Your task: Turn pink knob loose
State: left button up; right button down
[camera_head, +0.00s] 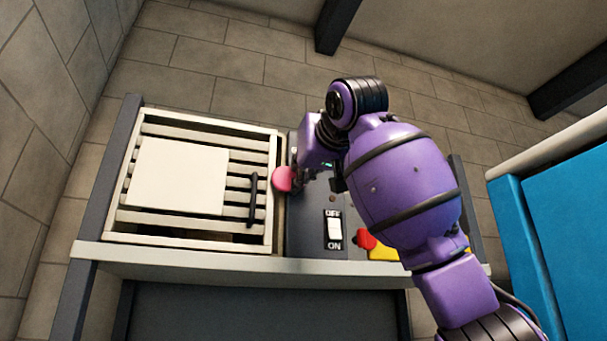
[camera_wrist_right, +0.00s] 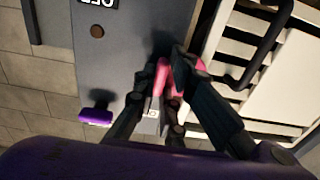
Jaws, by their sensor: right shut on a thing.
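The pink knob (camera_head: 283,178) sits at the left edge of the grey control panel (camera_head: 300,238), beside the slatted cover. My right gripper (camera_head: 300,177) reaches it from the right, with my purple arm covering much of the panel. In the right wrist view the fingers of my right gripper (camera_wrist_right: 168,85) are shut on the pink knob (camera_wrist_right: 180,75), which shows partly between them. The fingers hide the rest of the knob. My left gripper is not in view.
A slatted cover (camera_head: 125,217) with a white plate (camera_head: 177,175) and black handle (camera_head: 253,200) lies left of the panel. An OFF/ON switch (camera_head: 334,230) and a red button (camera_head: 365,239) are near. A purple knob (camera_wrist_right: 96,115) shows in the wrist view. A blue cabinet (camera_head: 560,230) stands right.

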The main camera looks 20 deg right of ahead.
jog(key=shift+n, duration=0.3)
jog(key=shift+f+n, duration=0.1)
jog(key=shift+n, duration=17.3)
jog(key=c, duration=1.8)
grip_release()
